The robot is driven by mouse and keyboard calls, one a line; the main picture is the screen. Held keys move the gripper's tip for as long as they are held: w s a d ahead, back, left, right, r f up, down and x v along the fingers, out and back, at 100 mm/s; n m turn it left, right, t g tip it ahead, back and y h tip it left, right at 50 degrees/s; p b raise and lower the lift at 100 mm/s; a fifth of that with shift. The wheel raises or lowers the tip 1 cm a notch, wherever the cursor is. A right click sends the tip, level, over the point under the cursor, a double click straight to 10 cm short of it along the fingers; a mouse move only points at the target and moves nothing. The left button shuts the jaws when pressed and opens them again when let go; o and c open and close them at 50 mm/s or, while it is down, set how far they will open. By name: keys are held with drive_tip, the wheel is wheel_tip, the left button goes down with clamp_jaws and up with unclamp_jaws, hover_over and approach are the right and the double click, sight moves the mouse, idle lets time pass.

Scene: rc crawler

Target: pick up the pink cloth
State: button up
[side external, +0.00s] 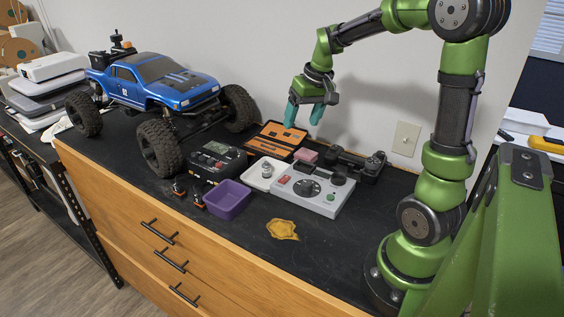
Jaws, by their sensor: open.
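A small pink block-like thing (306,155), which looks like the folded pink cloth, lies on the black top of the cabinet. It sits between an orange tool case and a grey control box. My gripper (303,120) has teal fingers, which point down and stand apart with nothing between them. It hangs above the tool case and the pink cloth, clear of both. The exact height and depth between gripper and cloth cannot be told from this one view.
The orange tool case (278,139), grey control box (318,203), white tray (262,184) and black device (362,166) crowd around the cloth. A blue crawler (160,80), black charger (212,162) and purple bin (228,200) stand left. A crumpled mustard cloth (282,230) lies in front, with free room around it.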

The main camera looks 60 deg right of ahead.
sight(306, 153)
drive_tip(key=w+d+f+n+g, duration=0.25)
drive_tip(key=d+n, duration=0.25)
drive_tip(key=d, duration=0.8)
drive_tip(key=shift+t, duration=0.55)
drive_tip(key=w+f, duration=0.1)
drive_tip(key=f, duration=1)
drive_tip(key=w+f, duration=0.1)
drive_tip(key=f, duration=0.4)
drive_tip(key=shift+w+d+f, duration=0.1)
drive_tip(key=shift+w+f, duration=0.2)
drive_tip(key=shift+f, duration=0.1)
drive_tip(key=c, duration=0.8)
wheel_tip(306, 153, up, 10)
drive_tip(key=shift+r, duration=0.1)
